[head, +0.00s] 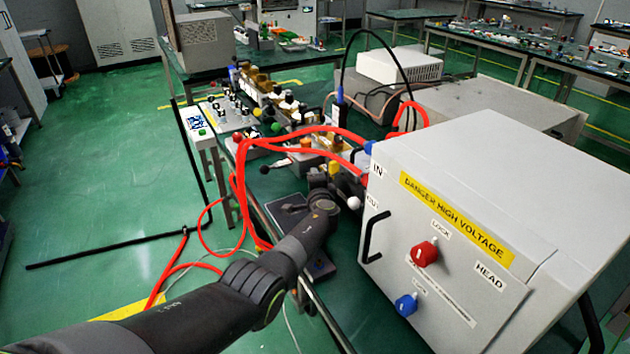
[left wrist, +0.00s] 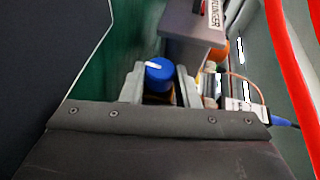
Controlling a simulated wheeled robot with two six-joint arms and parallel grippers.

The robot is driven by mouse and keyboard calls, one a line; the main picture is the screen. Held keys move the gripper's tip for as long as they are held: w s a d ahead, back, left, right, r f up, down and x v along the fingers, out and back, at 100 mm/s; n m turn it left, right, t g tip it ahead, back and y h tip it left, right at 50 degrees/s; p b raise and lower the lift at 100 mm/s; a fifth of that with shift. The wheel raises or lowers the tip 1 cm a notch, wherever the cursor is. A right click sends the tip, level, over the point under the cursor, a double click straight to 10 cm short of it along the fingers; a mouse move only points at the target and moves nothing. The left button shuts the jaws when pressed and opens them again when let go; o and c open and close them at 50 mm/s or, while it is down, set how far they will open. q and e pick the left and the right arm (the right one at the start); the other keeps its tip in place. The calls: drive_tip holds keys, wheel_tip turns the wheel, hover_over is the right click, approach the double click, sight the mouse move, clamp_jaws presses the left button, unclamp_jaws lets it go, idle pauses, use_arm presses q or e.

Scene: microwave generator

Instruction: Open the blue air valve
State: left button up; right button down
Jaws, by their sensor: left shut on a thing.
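The blue air valve (left wrist: 158,72) is a round blue knob with a white pointer mark, in the middle of the left wrist view. My left gripper (left wrist: 160,85) has one finger on each side of the knob and is shut on it. In the head view my left arm reaches in from the lower left to the bench edge beside the white box. Its fingers and the valve they hold are hidden there or too small to make out. My right gripper is not in view.
The white high-voltage box (head: 520,160) stands close right of my arm, with a red knob (head: 424,253), another blue knob (head: 406,305) and a black handle (head: 374,237). Red hoses (head: 238,190) loop beside my arm. A grey box labelled PLUNGER (left wrist: 195,25) is near the gripper.

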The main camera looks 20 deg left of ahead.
use_arm(q)
drive_tip(key=shift+r+p, duration=0.25)
drive_tip(key=shift+p, duration=0.25)
drive_tip(key=shift+r+n+g+p, duration=0.25)
drive_tip(key=shift+g+p, duration=0.35)
drive_tip(key=shift+p, duration=0.35)
drive_tip(key=shift+n+g+h+p, duration=0.25)
drive_tip(key=shift+g+h+p, duration=0.45)
drive_tip(key=shift+p, duration=0.35)
drive_tip(key=shift+a+f+g+h+p, duration=0.1)
drive_tip(key=shift+f+g+h+p, duration=0.05)
drive_tip(key=shift+g+h+p, duration=0.2)
drive_tip(key=o, duration=1)
